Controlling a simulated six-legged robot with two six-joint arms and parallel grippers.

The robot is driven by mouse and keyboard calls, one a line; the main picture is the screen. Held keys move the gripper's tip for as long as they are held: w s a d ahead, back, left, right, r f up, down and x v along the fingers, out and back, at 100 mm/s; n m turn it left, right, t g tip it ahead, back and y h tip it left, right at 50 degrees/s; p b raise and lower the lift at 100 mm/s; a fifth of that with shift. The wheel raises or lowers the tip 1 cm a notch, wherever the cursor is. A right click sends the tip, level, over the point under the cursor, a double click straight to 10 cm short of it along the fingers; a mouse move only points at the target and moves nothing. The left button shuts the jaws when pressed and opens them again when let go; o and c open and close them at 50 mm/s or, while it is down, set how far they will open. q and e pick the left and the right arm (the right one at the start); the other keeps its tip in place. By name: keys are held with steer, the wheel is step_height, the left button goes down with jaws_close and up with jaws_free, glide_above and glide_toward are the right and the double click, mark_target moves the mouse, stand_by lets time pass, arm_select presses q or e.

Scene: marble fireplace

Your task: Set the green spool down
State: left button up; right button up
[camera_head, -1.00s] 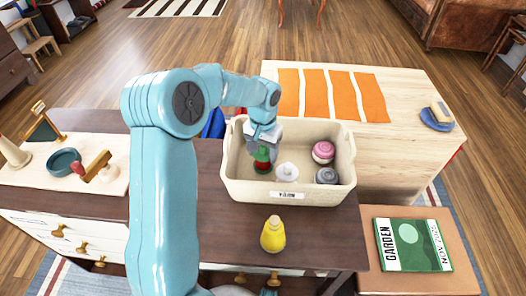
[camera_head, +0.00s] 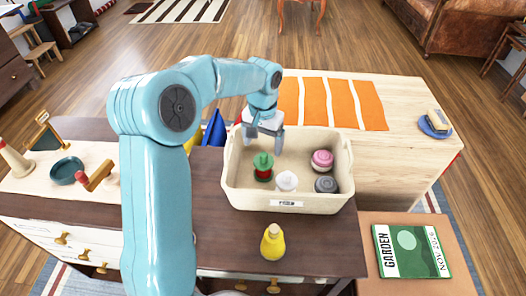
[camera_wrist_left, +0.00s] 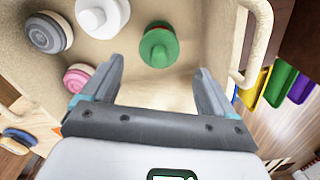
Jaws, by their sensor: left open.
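The green spool (camera_head: 263,166), with a red part below its green top, stands upright in the cream bin (camera_head: 290,203), toward the bin's left side. It also shows in the left wrist view (camera_wrist_left: 158,46), just beyond the fingertips. My left gripper (camera_head: 264,140) is open and empty above the back left part of the bin, apart from the spool. In the left wrist view its two fingers (camera_wrist_left: 158,78) are spread wide with nothing between them. My right gripper is not in view.
The bin also holds a white spool (camera_head: 287,181), a pink spool (camera_head: 322,160) and a grey spool (camera_head: 326,184). A yellow bottle (camera_head: 272,242) stands on the dark table in front. Orange strips (camera_head: 340,103) lie on the pale table behind.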

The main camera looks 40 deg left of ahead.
arm_select(q)
step_height(320, 180, up, 4)
steer(key=shift+r+p, duration=0.2)
steer(key=shift+p, duration=0.15)
